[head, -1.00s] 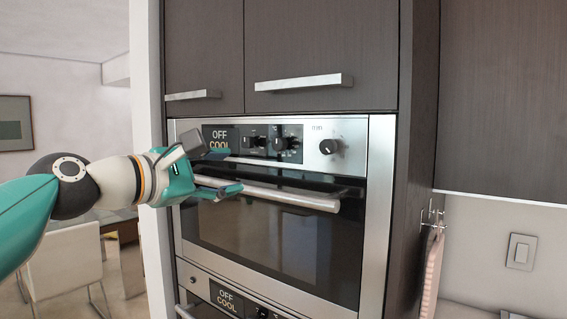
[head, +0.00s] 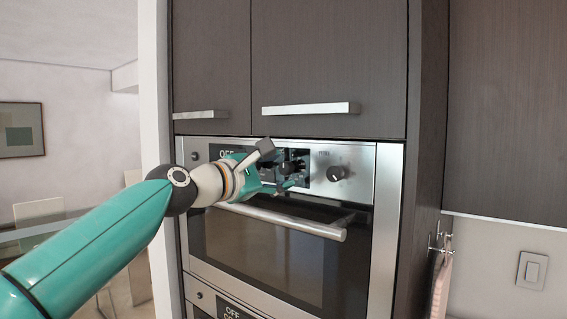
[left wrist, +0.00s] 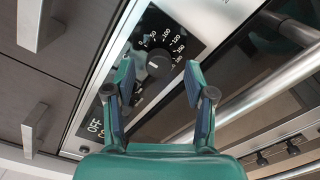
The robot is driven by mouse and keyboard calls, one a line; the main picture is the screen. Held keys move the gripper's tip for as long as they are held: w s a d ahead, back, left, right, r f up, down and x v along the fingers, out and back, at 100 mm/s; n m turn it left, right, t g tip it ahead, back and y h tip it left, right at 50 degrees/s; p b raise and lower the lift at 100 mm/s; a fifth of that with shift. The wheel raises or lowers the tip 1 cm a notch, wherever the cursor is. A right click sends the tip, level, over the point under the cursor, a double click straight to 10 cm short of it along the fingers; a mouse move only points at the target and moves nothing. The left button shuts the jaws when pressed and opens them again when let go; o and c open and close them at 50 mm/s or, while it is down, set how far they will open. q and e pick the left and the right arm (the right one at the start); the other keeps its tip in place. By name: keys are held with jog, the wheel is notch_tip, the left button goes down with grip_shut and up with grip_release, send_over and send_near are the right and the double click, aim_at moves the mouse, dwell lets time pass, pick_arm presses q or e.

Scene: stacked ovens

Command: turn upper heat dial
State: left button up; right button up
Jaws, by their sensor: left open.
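The upper oven's heat dial (left wrist: 158,65) is a dark round knob with temperature numbers around it on a black panel. In the left wrist view it appears between the two fingertips of my left gripper (left wrist: 158,72). The gripper is open, with one finger to each side of the dial. I cannot tell whether they touch it. In the head view my left gripper (head: 287,178) is in front of the control panel and partly hides the dials and display. My right gripper is in neither view.
A separate knob (head: 338,174) sits to the right on the steel panel. The oven's bar handle (head: 290,222) sticks out just below the gripper. Cabinet handles (head: 305,109) project above. A lower oven (head: 228,308) is underneath.

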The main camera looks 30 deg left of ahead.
pick_arm(q)
jog(key=shift+w, duration=1.1)
grip_shut()
